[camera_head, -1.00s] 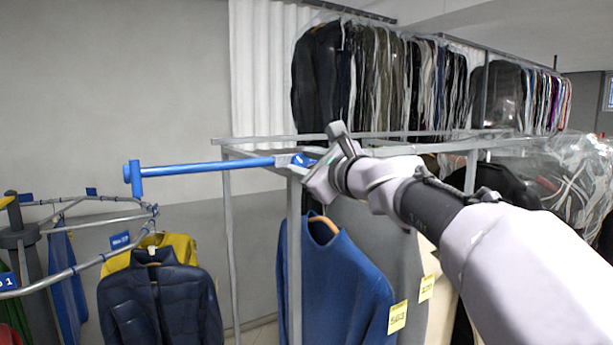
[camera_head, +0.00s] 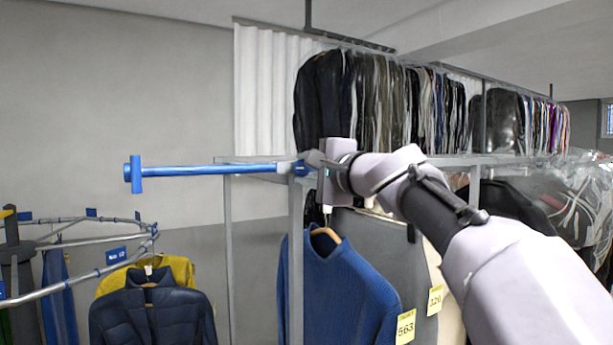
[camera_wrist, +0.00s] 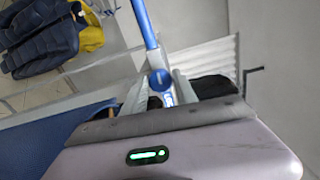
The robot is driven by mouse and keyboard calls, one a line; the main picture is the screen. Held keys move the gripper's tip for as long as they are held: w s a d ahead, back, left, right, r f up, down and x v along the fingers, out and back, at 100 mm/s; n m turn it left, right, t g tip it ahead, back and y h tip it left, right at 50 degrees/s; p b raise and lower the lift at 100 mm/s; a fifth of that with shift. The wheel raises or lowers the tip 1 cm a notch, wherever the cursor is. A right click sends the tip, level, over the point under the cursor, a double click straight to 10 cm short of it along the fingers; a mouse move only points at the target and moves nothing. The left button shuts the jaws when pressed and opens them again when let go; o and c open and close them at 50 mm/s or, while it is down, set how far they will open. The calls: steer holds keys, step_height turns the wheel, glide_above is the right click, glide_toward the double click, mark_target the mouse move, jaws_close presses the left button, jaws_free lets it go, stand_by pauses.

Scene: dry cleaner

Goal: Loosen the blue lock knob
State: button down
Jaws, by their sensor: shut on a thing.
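The blue lock knob (camera_head: 300,168) sits at the right end of a blue horizontal bar (camera_head: 210,170), on the corner of a grey rack frame (camera_head: 296,230). In the wrist view, the round blue knob (camera_wrist: 159,80) shows between the two grey fingers. My gripper (camera_head: 306,164) reaches in from the right and is shut on the knob. The fingers and the wrist hide part of it in the head view. A blue crosspiece (camera_head: 136,174) stands at the bar's far left end.
A blue sweater (camera_head: 340,285) with a yellow tag hangs just below my gripper. A navy puffer jacket (camera_head: 150,315) hangs from a curved rail at lower left. Many bagged garments (camera_head: 400,105) hang behind. The space around the bar's left part is clear.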

steer(key=shift+n, duration=0.4)
steer(key=c, duration=1)
jaws_free()
